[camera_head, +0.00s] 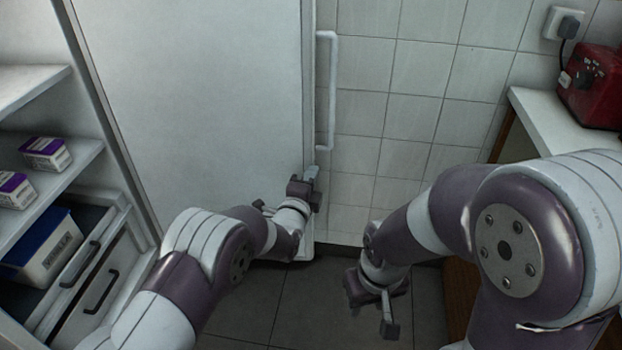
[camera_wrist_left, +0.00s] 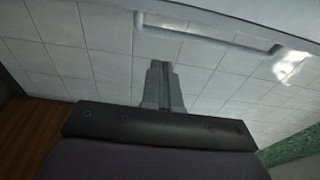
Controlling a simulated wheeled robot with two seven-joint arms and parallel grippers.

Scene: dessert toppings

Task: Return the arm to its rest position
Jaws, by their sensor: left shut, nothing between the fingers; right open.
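My left gripper (camera_head: 311,174) is shut and empty. It is in front of the lower right edge of a large white door (camera_head: 200,100), below its vertical handle (camera_head: 330,90). In the left wrist view the closed fingers (camera_wrist_left: 162,70) show with nothing between them, and the white handle (camera_wrist_left: 205,32) is beyond them, apart from them. My right gripper (camera_head: 372,310) is open and empty, low over the dark floor to the right of the left gripper.
At left, shelves (camera_head: 75,165) hold small purple-and-white boxes (camera_head: 45,153). An open drawer below holds a blue-and-white container (camera_head: 45,255). A white counter (camera_head: 545,125) with a red appliance (camera_head: 593,88) is at right. Dark floor tiles (camera_head: 300,290) lie between my arms.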

